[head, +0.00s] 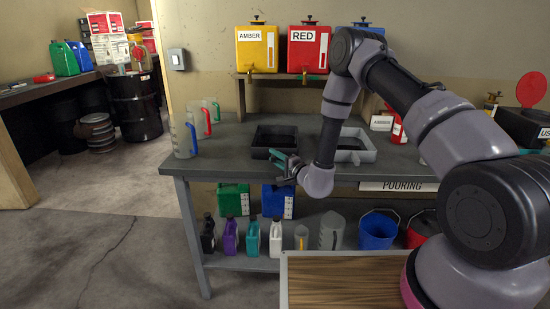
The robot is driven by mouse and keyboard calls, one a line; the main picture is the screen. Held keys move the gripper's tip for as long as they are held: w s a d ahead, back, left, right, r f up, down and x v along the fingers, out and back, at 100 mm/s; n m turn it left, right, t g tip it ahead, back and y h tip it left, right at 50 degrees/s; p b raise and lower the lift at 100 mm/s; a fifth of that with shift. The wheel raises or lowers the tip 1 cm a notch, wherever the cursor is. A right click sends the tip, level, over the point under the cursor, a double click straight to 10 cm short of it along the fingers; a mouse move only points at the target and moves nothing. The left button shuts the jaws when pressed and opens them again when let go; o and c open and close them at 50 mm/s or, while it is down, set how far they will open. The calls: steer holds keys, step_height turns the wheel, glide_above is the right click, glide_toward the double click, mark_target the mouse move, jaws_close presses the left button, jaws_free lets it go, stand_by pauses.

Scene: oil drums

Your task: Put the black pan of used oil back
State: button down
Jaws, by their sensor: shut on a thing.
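The black pan (257,146) is on the dark bench top (228,150), toward its middle left, and looks level. Its inside is dark, and I cannot make out how much oil is in it. My gripper (281,156) is at the near right side of the pan, shut on its near wall. The gripper and wrist hide part of that near edge. I cannot tell whether the pan rests on the bench or is slightly raised.
A grey pan (366,155) stands right of my forearm. Clear jugs (183,138) stand at the bench's left end. Amber (256,50), red (309,50) and blue tanks sit on a rack behind. Oil drums (135,105) stand at the far left. The bench's front left is clear.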

steer(key=c, duration=0.6)
jaws_free()
steer(key=shift+c, duration=0.2)
steer(key=shift+r, duration=0.1)
